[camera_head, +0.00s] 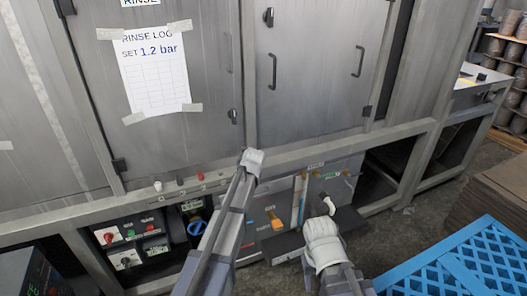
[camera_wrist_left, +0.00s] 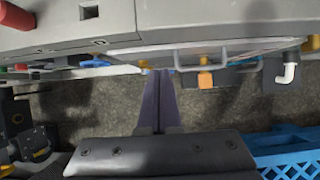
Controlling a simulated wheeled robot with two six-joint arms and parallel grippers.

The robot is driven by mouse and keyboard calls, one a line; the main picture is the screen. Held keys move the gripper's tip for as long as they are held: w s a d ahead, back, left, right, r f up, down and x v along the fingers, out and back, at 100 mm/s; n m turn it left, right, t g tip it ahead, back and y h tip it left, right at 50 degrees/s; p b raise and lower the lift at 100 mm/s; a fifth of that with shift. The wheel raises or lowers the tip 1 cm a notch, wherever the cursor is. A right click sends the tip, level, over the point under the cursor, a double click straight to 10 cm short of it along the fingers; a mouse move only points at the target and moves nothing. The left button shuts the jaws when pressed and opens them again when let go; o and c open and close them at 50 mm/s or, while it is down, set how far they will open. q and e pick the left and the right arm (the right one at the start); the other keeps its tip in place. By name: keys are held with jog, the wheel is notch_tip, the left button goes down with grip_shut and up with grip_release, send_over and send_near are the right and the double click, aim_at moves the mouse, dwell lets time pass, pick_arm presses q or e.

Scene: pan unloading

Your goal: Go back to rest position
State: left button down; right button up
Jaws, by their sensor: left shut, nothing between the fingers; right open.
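My left arm rises from the bottom of the head view to a pale joint beside the steel cabinet's lower edge; its fingers cannot be made out there. In the left wrist view my left gripper (camera_wrist_left: 160,73) has its two dark fingers together with nothing between them, pointing toward the machine front above the grey floor. My right arm comes in at the lower middle of the head view, with a pale joint in front of the valve panel. My right gripper (camera_head: 308,268) is low beside that joint, partly hidden, and open. No pan is seen in either view.
The steel cabinet (camera_head: 310,95) with a taped rinse log (camera_head: 155,70) stands ahead. Below it are a switch box (camera_head: 133,240) and an orange handle (camera_head: 275,220). A blue slatted crate (camera_head: 470,265) stands at lower right. Some grey floor is bare right of the machine.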

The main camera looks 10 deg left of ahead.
pick_arm(q)
jog(key=s+d+f+n+g+h, duration=0.1)
jog(key=s+d+n+g, duration=0.1)
jog(key=s+d+n, duration=0.7)
jog(key=s+d+f+n+g, duration=0.1)
jog(key=s+d+n, duration=0.1)
jog(key=s+n, duration=0.85)
jog(key=s+d+f+n+g+h, duration=0.15)
jog(key=s+d+n, duration=0.45)
jog(key=s, duration=0.7)
notch_tip(320, 180, up, 18)
jog(key=p, duration=1.7)
jog(key=shift+s+r, duration=0.2)
jog(key=shift+r, duration=0.05)
jog(key=shift+s+f+y, duration=0.1)
jog(key=shift+y, duration=0.15)
